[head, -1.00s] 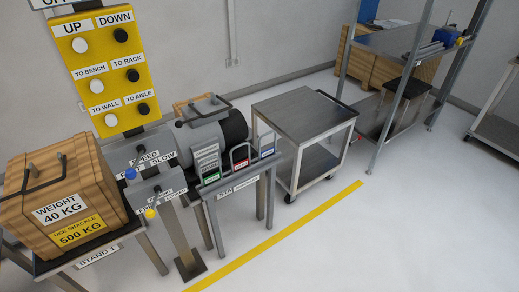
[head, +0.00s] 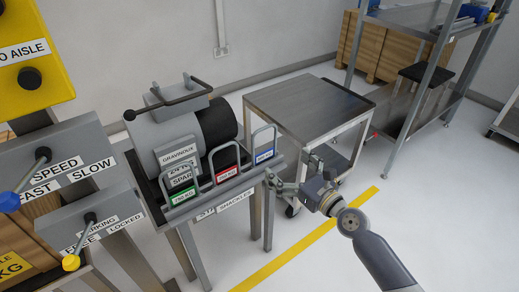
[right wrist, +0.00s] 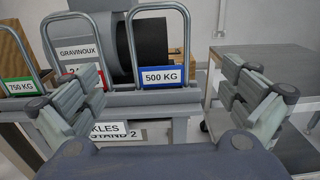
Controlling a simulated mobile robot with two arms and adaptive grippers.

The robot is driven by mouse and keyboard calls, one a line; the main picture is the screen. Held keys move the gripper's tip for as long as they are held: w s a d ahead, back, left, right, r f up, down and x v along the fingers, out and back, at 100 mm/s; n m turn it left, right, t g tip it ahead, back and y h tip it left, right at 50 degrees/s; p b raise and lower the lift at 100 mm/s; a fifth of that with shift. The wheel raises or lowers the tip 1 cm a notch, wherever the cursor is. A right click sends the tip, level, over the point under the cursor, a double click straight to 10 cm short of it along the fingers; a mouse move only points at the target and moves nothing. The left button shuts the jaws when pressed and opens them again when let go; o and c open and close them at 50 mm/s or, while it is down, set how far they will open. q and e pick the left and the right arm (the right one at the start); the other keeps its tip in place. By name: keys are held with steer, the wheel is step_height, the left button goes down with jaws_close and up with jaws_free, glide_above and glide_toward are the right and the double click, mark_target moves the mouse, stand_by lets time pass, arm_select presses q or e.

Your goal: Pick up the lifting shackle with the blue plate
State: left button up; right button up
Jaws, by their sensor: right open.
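The shackle with the blue plate (head: 264,156) stands upright at the right end of the shackle stand in the head view. Its grey loop rises above the plate. In the right wrist view its blue plate (right wrist: 162,83) reads 500 KG, and the loop stands ahead, between the finger directions. My right gripper (head: 293,172) is open and empty, to the right of and a little below this shackle in the head view. Its fingers (right wrist: 165,95) are spread wide in the right wrist view, apart from the shackle. My left gripper is out of view.
Shackles with a red plate (head: 227,174) and a green plate (head: 183,196) stand to the left on the same stand (head: 238,192). A grey and black machine (head: 190,125) stands behind them. A steel cart (head: 305,105) stands close on the right.

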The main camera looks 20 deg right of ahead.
mark_target(273, 152)
steer(key=x, duration=0.9)
steer(key=shift+w+r+b, duration=0.1)
steer(key=shift+r+b, duration=0.15)
steer(key=shift+b, duration=0.1)
steer(key=shift+w+a, duration=0.2)
steer(key=shift+w, duration=0.35)
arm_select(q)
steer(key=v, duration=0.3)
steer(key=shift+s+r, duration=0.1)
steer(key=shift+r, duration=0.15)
arm_select(e)
steer(key=shift+c, duration=0.6)
steer(key=shift+r, duration=0.1)
steer(key=c, duration=1.3)
